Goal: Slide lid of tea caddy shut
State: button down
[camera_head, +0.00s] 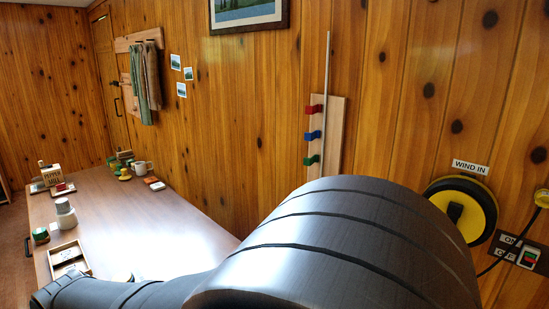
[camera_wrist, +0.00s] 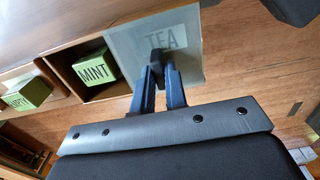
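The tea caddy (camera_wrist: 104,92) is a wooden box at the upper left of the wrist view. Its lid (camera_wrist: 186,68) is a flat grey panel marked TEA, to the right of the open part. A green block marked MINT (camera_wrist: 95,69) sits in an open compartment left of the lid. Another green block (camera_wrist: 27,93) with partly readable lettering is farther left. My gripper (camera_wrist: 157,68) has its two blue fingers close together on either side of a dark knob (camera_wrist: 157,54) on the lid. The fingers appear shut on it.
Bare wooden tabletop (camera_wrist: 250,65) lies right of the lid. In the head view, the table (camera_head: 150,225) holds a wooden tray (camera_head: 55,251), a white mug (camera_head: 139,168) and several small items near its far end and left edge. The panelled wall borders its right side.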

jog(key=shift+w+a, duration=0.7)
jog(key=shift+a, duration=0.05)
jog(key=shift+w, duration=0.1)
jog(key=shift+w+a, duration=0.65)
jog(key=shift+a, duration=0.15)
jog(key=shift+w+a, duration=0.6)
jog(key=shift+w, duration=0.1)
jog(key=shift+w+a, duration=0.7)
dwell(0.4)
